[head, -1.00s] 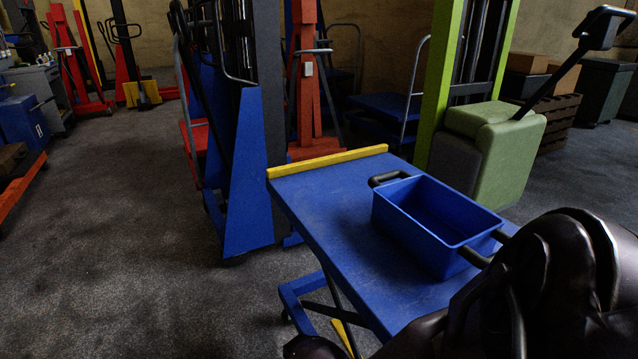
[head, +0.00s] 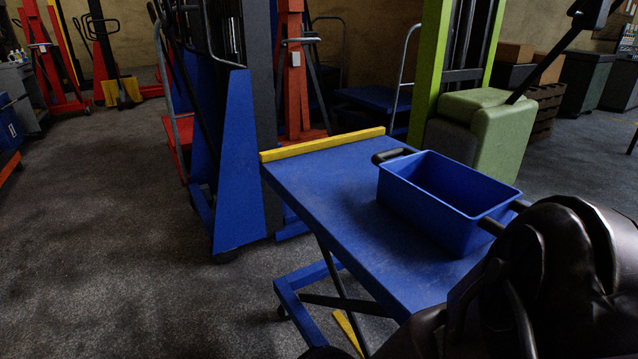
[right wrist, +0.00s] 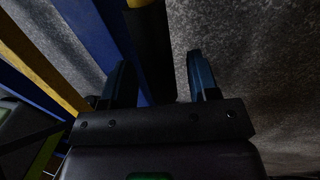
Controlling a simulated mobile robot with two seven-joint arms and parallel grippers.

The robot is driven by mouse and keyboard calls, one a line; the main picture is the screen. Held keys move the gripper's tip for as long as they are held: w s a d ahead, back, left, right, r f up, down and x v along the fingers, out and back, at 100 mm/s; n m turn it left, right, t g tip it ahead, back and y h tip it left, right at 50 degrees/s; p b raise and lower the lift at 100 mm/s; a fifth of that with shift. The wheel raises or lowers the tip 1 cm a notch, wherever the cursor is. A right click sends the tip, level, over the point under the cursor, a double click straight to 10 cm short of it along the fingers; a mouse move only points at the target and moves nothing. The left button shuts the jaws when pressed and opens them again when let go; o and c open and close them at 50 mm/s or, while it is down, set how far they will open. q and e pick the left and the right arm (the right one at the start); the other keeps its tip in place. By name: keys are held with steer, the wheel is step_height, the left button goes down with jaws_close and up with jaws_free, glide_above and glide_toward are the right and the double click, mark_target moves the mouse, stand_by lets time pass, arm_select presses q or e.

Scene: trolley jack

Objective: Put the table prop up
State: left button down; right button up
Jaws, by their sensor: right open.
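The blue lift table (head: 330,195) has a yellow strip along its far edge and dark crossed legs on a blue base frame. A yellow bar (head: 348,332), seemingly the table prop, shows under the table top at the bottom of the head view, partly hidden. In the right wrist view a black sleeve (right wrist: 148,50) with a yellow end runs down between the fingers of my right gripper (right wrist: 162,80). The gripper is open, and I cannot tell whether it touches the sleeve. My dark right arm hides it in the head view. My left gripper is out of view.
A blue bin (head: 445,205) with black handles sits on the table top. A blue stacker (head: 235,165) stands behind the table, and a green one (head: 480,130) at the back right. Floor at left is clear.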

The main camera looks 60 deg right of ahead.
steer(key=shift+w+f, duration=0.1)
steer(key=shift+f, duration=0.1)
jaws_close()
stand_by(0.3)
